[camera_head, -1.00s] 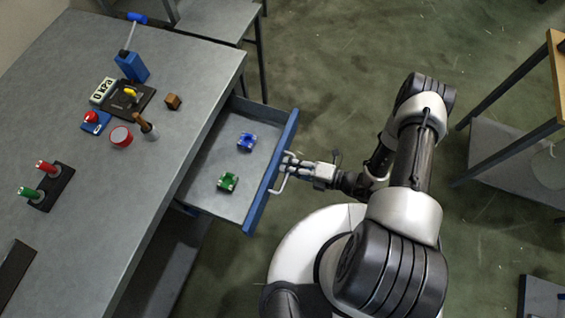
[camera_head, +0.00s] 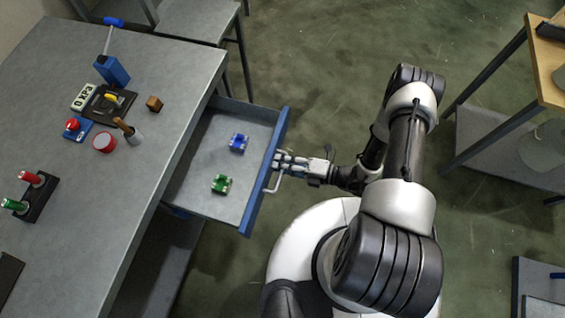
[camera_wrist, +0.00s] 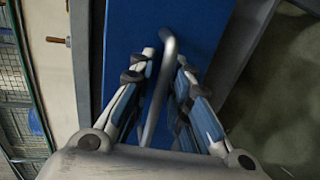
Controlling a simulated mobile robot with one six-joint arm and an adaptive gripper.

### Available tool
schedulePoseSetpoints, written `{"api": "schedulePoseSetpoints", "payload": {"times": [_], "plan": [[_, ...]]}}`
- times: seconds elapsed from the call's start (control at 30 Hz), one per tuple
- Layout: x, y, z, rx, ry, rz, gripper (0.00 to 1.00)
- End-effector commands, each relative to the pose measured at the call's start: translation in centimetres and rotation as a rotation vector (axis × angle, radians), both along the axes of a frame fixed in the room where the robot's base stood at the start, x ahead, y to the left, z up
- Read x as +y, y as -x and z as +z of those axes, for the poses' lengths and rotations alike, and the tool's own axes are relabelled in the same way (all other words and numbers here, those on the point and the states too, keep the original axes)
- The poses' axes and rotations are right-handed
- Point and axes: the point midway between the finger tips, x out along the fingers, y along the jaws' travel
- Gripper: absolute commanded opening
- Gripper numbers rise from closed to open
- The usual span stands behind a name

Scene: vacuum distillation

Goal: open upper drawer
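The upper drawer (camera_head: 190,192) is pulled out from the table, its blue front (camera_head: 264,175) well clear of the table edge. Its bent metal handle (camera_head: 275,184) is on the outer face of that front. My gripper (camera_head: 279,160) is at the handle. In the wrist view, the fingers of my gripper (camera_wrist: 167,60) are closed around the handle (camera_wrist: 167,50), one on each side, in front of the blue drawer front (camera_wrist: 128,25). The exact finger contact is hard to see.
A blue part (camera_head: 238,142) and a green part (camera_head: 221,184) lie in the drawer. A wooden-topped stand (camera_head: 547,70) is at right; open floor lies between.

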Motion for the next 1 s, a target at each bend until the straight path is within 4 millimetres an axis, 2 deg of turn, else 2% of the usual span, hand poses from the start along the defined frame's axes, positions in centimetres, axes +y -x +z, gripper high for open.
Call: {"api": "schedulePoseSetpoints", "payload": {"times": [0.23, 0.37, 0.47, 0.8, 1.0], "plan": [[0.0, 0.1, 0.0, 0.001, 0.000, 0.001, 0.17], [-0.8, 0.2, 0.1, 0.001, 0.002, -0.003, 0.17], [-2.1, 0.7, 0.4, 0.000, 0.001, -0.007, 0.17], [-8.4, 3.3, 1.8, -0.001, 0.003, -0.007, 0.17], [-10.5, 4.3, 2.3, 0.000, 0.001, -0.003, 0.17]]}}
